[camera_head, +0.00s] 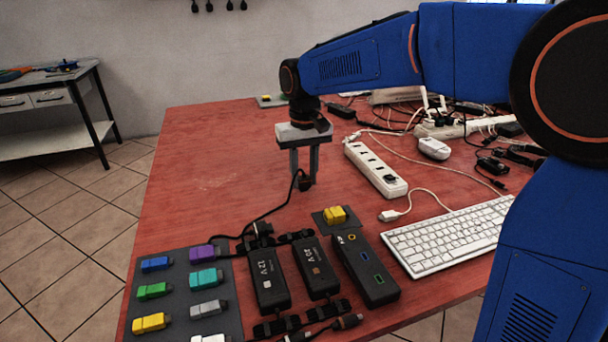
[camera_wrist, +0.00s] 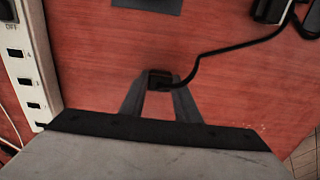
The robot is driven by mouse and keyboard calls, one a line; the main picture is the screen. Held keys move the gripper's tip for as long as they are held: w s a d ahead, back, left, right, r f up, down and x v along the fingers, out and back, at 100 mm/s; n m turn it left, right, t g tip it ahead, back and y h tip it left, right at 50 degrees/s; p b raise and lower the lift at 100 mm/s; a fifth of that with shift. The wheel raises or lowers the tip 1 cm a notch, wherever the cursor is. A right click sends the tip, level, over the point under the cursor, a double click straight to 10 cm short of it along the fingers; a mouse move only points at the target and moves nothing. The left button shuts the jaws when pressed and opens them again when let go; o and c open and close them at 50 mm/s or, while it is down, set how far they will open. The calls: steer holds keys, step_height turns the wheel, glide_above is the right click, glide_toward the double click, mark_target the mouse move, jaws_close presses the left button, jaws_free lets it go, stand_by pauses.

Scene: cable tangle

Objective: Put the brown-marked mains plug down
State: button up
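My gripper (camera_head: 304,180) points down over the bare red table, left of the white power strip. Its two fingers are closed on a small black plug (camera_head: 305,183) at their tips. In the wrist view the plug (camera_wrist: 160,79) sits between the fingertips. I cannot make out a brown mark on it. A black cord (camera_head: 275,208) runs from the plug towards the black 12 V adapter (camera_head: 266,276). The plug is low, close to the table; I cannot tell whether it touches.
The white power strip (camera_head: 376,170) lies to the right, with a black item on its near end. The 20 V adapter (camera_head: 316,268), a black hub (camera_head: 366,272), a keyboard (camera_head: 450,235) and a grey mat of coloured connectors (camera_head: 181,265) lie nearer. The table's left side is clear.

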mark_target(304, 177)
steer(key=shift+o, duration=1.3)
step_height(304, 177, up, 12)
steer(key=shift+r, duration=0.2)
